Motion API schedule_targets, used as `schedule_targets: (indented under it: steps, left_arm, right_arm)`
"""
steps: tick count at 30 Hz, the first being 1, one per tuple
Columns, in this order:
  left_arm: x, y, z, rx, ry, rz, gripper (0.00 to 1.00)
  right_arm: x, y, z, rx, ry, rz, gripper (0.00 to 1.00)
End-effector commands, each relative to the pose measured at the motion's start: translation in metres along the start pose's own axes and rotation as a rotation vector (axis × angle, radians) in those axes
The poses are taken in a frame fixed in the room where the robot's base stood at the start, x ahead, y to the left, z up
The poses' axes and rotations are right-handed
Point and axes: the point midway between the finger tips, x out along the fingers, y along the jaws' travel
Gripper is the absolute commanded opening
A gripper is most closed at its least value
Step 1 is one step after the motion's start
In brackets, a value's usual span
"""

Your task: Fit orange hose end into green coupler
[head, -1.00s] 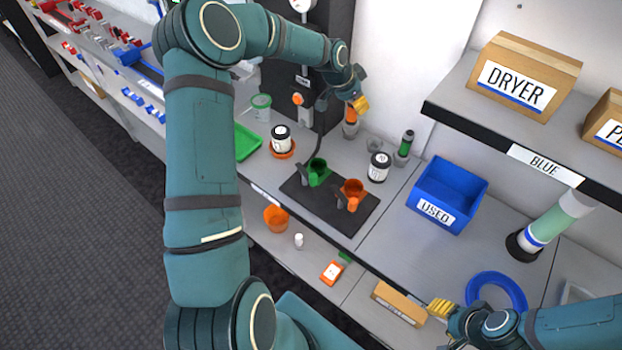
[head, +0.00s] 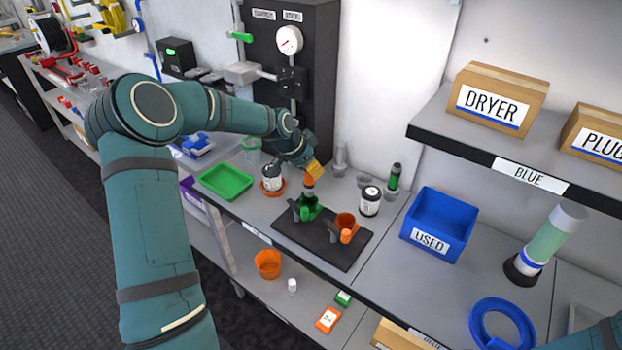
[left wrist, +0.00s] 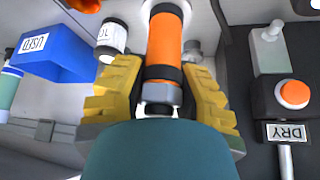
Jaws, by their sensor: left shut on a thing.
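My left gripper (head: 312,171) has yellow fingers and is shut on the orange hose end (head: 308,182). The hose end points down, its grey lower part just above or at the mouth of the green coupler (head: 308,211). I cannot tell whether it has entered. The green coupler stands on a dark mat (head: 335,249). In the left wrist view the orange hose end (left wrist: 165,50), with black bands and a grey metal nut, lies between the yellow fingers (left wrist: 160,95). The green coupler is not visible there. My right gripper is out of view.
An orange coupler (head: 345,226) stands right of the green one on the mat. White-labelled jars flank the mat, one (head: 271,178) in an orange dish, one (head: 370,201) at right. A grey stand (head: 340,156) is behind. The blue bin (head: 439,226) is farther right.

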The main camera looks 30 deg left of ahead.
Motion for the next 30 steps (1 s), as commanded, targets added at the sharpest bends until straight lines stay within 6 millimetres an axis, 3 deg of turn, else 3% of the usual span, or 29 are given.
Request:
schedule_targets:
  steps: [9, 23, 24, 25, 26, 30]
  left_arm:
    - [0.031, 0.001, 0.018, -0.001, -0.001, 0.001, 0.00]
    - [0.036, 0.000, 0.022, 0.000, 0.000, 0.000, 0.00]
    - [0.036, 0.000, 0.022, 0.000, 0.000, 0.000, 0.38]
    - [0.036, 0.000, 0.021, 0.000, 0.000, 0.000, 0.49]
    - [0.036, 0.000, 0.021, 0.000, 0.000, 0.000, 0.54]
    - [0.035, 0.000, 0.021, 0.000, 0.000, 0.000, 0.54]
  right_arm:
    - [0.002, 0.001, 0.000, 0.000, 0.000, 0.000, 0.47]
    - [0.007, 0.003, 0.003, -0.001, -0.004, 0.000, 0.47]
    - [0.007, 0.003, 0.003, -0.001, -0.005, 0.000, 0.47]
    - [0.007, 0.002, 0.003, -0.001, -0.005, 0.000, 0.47]
    - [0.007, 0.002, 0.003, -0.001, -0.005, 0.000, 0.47]
    - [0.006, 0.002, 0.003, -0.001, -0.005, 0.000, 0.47]
